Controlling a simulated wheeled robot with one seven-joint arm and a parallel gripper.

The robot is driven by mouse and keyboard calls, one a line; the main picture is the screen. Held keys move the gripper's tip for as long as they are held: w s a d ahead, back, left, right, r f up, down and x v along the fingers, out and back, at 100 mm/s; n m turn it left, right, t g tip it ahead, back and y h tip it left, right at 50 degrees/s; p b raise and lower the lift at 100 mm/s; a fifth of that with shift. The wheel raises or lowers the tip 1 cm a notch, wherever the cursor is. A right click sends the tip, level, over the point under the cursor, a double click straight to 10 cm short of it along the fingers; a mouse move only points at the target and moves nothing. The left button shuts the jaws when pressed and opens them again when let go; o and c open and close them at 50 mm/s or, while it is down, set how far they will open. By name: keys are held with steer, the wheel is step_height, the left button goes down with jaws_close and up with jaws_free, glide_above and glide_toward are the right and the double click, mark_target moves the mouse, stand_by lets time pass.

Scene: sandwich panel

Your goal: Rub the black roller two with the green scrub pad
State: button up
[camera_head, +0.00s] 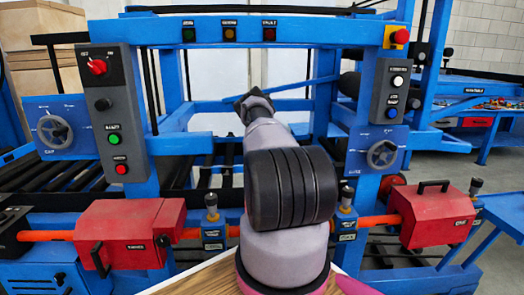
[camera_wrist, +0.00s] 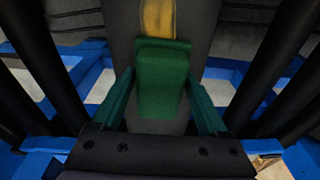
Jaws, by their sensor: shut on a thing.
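In the wrist view, my gripper (camera_wrist: 160,88) is shut on the green scrub pad (camera_wrist: 163,82), with one green finger on each side of it. Just ahead of and under the pad is a dark grey roller (camera_wrist: 205,20) with a yellow patch (camera_wrist: 158,17) on it. The pad overlaps this roller in the picture; I cannot tell if they touch. No number shows on the roller, so I cannot confirm that it is roller two. In the head view my arm hides the gripper and the pad.
Other black rollers (camera_wrist: 42,55) flank the middle one, with gaps between. In the head view, a blue frame (camera_head: 325,32) surrounds the conveyor. Grey control boxes (camera_head: 112,115) and red housings (camera_head: 130,230) stand at its front, joined by an orange bar (camera_head: 377,221).

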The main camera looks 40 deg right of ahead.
steer(key=shift+s+a+f, duration=0.1)
steer(key=shift+s+a, duration=0.6)
steer(key=shift+s, duration=0.45)
steer(key=shift+s+a+r, duration=0.1)
steer(key=shift+s+a, duration=0.6)
steer(key=shift+s, duration=0.45)
steer(key=shift+s+a+f, duration=0.1)
steer(key=shift+s+a, duration=0.6)
steer(key=shift+s, duration=0.45)
steer(key=shift+r, duration=3.1)
step_height(320, 180, up, 3)
